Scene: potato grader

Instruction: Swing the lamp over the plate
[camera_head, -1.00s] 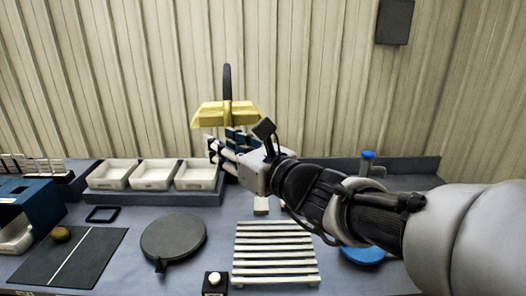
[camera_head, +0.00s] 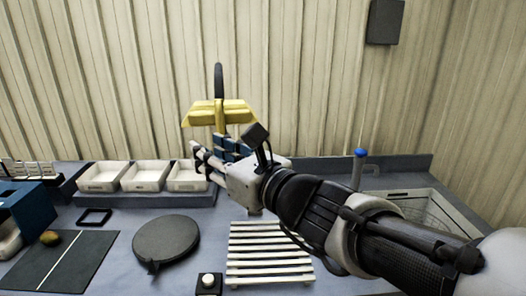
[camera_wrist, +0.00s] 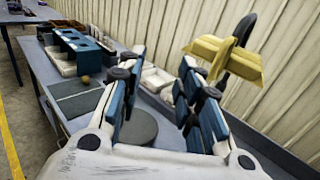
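The lamp (camera_head: 236,117) has a yellow winged shade on a dark curved upright and stands at the back, by the wall. It also shows at the upper right in the wrist view (camera_wrist: 240,62). The plate (camera_head: 166,238) is a dark round disc on the bench, front left of the lamp; part of it shows between my fingers in the wrist view (camera_wrist: 139,128). My gripper (camera_head: 208,158) is in front of and just below the shade. Its blue-padded fingers are apart with nothing between them (camera_wrist: 160,95). The shade is beyond the right finger; contact cannot be told.
White trays (camera_head: 145,164) stand in a row at the back left. A slatted rack (camera_head: 268,255) and a white-topped button box (camera_head: 208,282) lie in front. A dark mat (camera_head: 62,262) holds a potato (camera_head: 50,238). A blue-capped post (camera_head: 359,165) and wire basket (camera_head: 440,216) are right.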

